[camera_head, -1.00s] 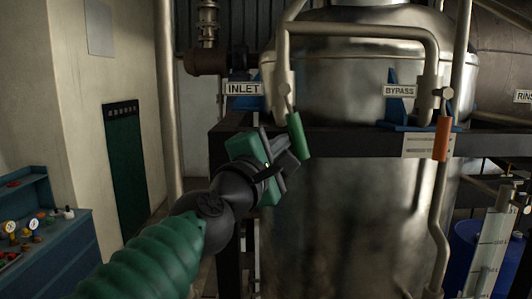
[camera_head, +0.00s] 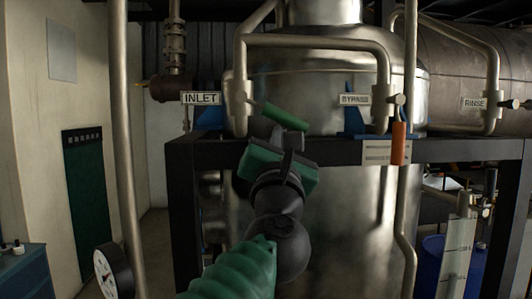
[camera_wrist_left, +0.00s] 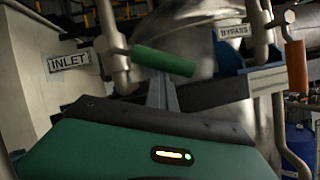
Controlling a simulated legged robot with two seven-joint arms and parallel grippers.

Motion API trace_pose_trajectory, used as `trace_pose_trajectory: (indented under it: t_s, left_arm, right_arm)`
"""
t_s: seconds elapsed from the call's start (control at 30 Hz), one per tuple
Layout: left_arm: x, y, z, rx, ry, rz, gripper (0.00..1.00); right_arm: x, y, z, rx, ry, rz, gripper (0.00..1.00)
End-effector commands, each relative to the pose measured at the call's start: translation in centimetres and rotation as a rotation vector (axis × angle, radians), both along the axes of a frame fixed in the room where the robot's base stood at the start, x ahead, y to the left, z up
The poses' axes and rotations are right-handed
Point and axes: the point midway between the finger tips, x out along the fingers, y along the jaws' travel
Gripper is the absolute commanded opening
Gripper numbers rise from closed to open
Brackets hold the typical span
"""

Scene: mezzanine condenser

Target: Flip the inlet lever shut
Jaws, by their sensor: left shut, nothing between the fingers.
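The inlet lever has a green handle (camera_head: 286,116) and sits on the pipe by the INLET sign (camera_head: 201,98). The handle points right and slightly down, closer to level than to hanging. It also shows in the left wrist view (camera_wrist_left: 163,60). My left gripper (camera_head: 288,136) is shut and empty, its fingertips right below the handle. In the left wrist view the fingertips (camera_wrist_left: 161,86) meet the handle's underside; I cannot tell whether they touch. My right gripper is in neither view.
The bypass lever's orange handle (camera_head: 398,143) hangs straight down to the right. A RINSE sign (camera_head: 474,104) is farther right. A dark frame beam (camera_head: 335,151) runs behind my left gripper. A gauge (camera_head: 112,271) is at lower left.

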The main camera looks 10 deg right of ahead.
Motion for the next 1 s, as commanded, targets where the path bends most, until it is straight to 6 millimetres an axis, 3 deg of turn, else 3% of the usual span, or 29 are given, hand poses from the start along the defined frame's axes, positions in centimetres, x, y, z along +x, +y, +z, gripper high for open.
trace_pose_trajectory:
  t_s: [0.4, 1.0]
  left_arm:
    - [0.0, -1.9, 2.6, -0.319, 0.0, -0.002, 0.0]
    - [-0.1, -2.2, 3.7, -0.308, -0.003, -0.001, 0.0]
  right_arm:
    - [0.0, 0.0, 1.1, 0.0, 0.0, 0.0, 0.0]
    - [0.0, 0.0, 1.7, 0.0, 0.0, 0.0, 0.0]
